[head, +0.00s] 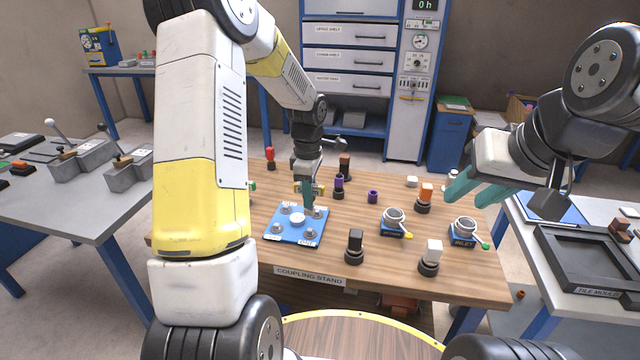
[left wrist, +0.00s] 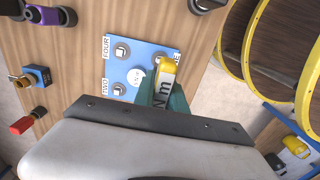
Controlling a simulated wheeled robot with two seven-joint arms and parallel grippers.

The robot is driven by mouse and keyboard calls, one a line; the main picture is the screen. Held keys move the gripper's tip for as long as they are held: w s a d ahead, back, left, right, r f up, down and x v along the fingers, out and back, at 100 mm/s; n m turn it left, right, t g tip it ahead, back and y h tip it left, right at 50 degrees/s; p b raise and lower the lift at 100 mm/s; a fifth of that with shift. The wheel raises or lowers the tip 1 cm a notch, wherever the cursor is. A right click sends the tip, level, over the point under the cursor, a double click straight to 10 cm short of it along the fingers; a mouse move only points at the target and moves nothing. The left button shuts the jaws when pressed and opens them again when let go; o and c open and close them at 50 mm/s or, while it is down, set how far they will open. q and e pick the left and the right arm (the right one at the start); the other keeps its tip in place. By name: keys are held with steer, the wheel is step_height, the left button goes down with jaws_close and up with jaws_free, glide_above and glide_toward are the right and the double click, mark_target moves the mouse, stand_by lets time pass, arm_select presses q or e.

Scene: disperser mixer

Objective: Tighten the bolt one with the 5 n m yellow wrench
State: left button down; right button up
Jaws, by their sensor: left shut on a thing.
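The blue plate (head: 297,244) lies on the wooden table with several bolts near its corners and a pale round hub (head: 297,219) in the middle. My left gripper (head: 309,205) points down over the plate's far right corner. It is shut on the yellow wrench (left wrist: 165,70), whose white label reading "N m" shows between the teal fingers in the left wrist view. Labels FOUR and TWO show beside two bolts (left wrist: 121,50); the corner under the gripper is hidden, so I cannot see bolt one or whether the wrench touches it. My right gripper (head: 462,188) is open and empty above the table's right side.
Small black-based pieces (head: 355,246) and round metal cups on blue bases (head: 394,219) stand right of the plate. A purple piece (head: 338,186) and a red-handled tool (head: 270,158) stand behind it. A side table (head: 75,215) is left; another with a black tray (head: 590,262) is right.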

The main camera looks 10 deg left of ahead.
arm_select(q)
steer(key=shift+f, duration=2.55)
steer(key=shift+f, duration=1.25)
steer(key=c, duration=1.3)
jaws_free()
steer(key=shift+r, duration=3.95)
